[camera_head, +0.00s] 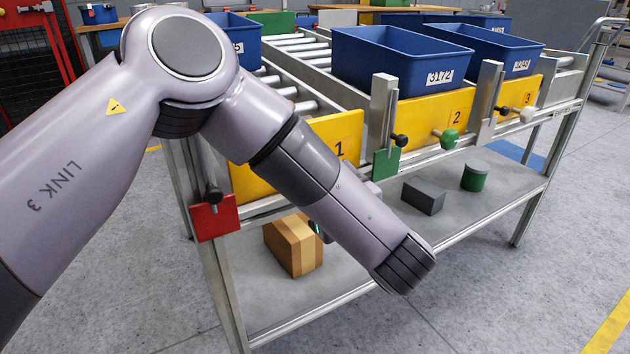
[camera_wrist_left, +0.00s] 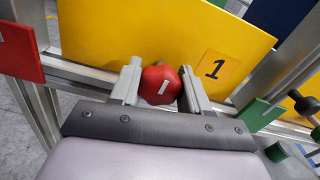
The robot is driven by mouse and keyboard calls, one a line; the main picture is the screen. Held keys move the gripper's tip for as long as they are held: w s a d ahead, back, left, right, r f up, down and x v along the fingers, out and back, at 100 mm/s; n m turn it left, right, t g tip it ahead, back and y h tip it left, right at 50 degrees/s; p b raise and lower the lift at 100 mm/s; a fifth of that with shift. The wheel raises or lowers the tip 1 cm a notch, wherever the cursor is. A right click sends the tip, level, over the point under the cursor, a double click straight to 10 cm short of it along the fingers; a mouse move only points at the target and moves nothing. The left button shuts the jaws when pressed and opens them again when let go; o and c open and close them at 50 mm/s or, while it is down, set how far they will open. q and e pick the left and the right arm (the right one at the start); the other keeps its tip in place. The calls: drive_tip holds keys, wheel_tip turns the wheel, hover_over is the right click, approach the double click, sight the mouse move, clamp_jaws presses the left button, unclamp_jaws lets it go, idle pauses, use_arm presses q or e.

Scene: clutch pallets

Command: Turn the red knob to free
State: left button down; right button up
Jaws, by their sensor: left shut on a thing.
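The red knob (camera_wrist_left: 160,78) shows in the left wrist view, at the lower part of the yellow panel marked 1 (camera_wrist_left: 110,35). A short white line on its face runs slightly tilted from upright. My left gripper (camera_wrist_left: 161,90) has one finger on each side of the knob and is shut on it. In the head view, my left arm hides the knob and most of the gripper in front of yellow panel 1 (camera_head: 345,130). My right gripper is in neither view.
A red plate (camera_head: 215,219) and a green plate (camera_head: 386,162) flank panel 1. A green knob (camera_head: 447,139) and a white knob (camera_head: 527,114) sit on panels 2 and 3. Blue bins (camera_head: 385,65) stand behind. A cardboard box (camera_head: 293,245) lies on the lower shelf (camera_head: 350,255).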

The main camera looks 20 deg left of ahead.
use_arm(q)
drive_tip(key=shift+m+b, duration=0.6)
drive_tip(key=shift+m, duration=0.4)
drive_tip(key=shift+m+b, duration=0.35)
drive_tip(key=shift+m, duration=1.45)
drive_tip(key=shift+r, duration=0.1)
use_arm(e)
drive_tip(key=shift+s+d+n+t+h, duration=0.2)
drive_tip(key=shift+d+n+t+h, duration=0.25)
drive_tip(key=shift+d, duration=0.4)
use_arm(q)
drive_tip(key=shift+w+m, duration=0.1)
drive_tip(key=shift+m, duration=0.3)
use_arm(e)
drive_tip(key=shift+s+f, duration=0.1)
use_arm(q)
drive_tip(key=c, duration=0.6)
unclamp_jaws()
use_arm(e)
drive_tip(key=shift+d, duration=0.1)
use_arm(q)
drive_tip(key=shift+o, duration=0.2)
drive_tip(key=shift+d, duration=0.1)
